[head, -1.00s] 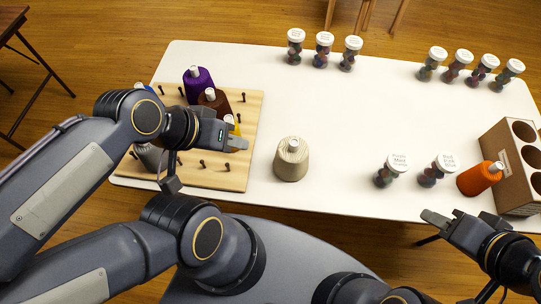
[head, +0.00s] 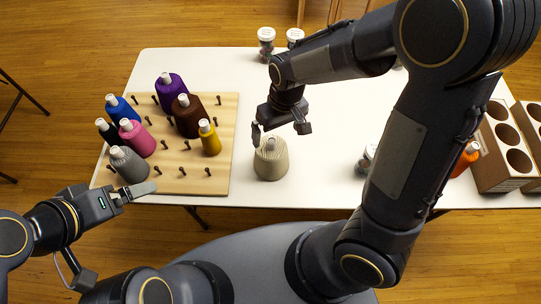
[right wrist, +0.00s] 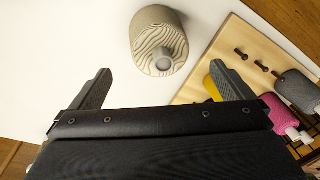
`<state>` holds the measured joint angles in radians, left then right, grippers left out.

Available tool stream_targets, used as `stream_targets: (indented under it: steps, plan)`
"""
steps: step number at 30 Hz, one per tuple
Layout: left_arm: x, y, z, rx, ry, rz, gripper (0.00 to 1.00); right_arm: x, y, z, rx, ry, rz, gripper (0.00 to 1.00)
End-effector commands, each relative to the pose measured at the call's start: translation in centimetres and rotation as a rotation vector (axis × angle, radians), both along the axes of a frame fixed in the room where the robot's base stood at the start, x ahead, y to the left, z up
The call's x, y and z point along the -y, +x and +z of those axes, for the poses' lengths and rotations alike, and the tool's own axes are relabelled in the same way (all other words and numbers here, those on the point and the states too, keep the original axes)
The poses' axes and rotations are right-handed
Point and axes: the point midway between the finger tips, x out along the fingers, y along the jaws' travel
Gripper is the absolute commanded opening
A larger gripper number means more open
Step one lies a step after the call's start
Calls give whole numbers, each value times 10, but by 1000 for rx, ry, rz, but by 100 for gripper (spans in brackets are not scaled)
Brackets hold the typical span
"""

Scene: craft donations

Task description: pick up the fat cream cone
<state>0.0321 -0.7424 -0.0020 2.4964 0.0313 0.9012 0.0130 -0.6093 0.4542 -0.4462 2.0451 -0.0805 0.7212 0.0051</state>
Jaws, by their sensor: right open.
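The fat cream cone (head: 270,163) stands upright on the white table, just right of the wooden peg board. My right gripper (head: 280,133) is open and empty close to the cone's top, its fingers spread. In the right wrist view the cone (right wrist: 155,28) lies beyond the open fingertips (right wrist: 160,66), roughly centred between them, with a wavy pattern and a grey tip facing me. I see no contact. My left gripper (head: 140,191) is at the near-left edge of the peg board; its finger opening does not show clearly.
The peg board (head: 222,140) holds several coloured cones, with a yellow one (head: 209,140) nearest the cream cone. A brown box with round holes (head: 497,170) and an orange cone (head: 465,160) are at the right. My right arm hides much of the table's right side.

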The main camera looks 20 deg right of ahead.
Motion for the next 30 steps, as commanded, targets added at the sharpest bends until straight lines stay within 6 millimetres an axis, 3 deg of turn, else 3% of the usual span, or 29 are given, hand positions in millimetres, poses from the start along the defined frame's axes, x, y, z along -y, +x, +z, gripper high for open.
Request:
stream_targets:
  steps: [1,7,24,30]
  plan:
    - [0,0,0,0,0,0,100,-5,4,-11,-7,-39,28,100]
    - [0,0,-1,0,0,0,100,-11,13,-30,-8,-105,70,100]
    - [0,0,8,0,0,0,100,-14,11,-101,-11,-106,69,100]
    - [0,0,8,0,0,0,100,-14,11,-105,-7,-104,71,100]
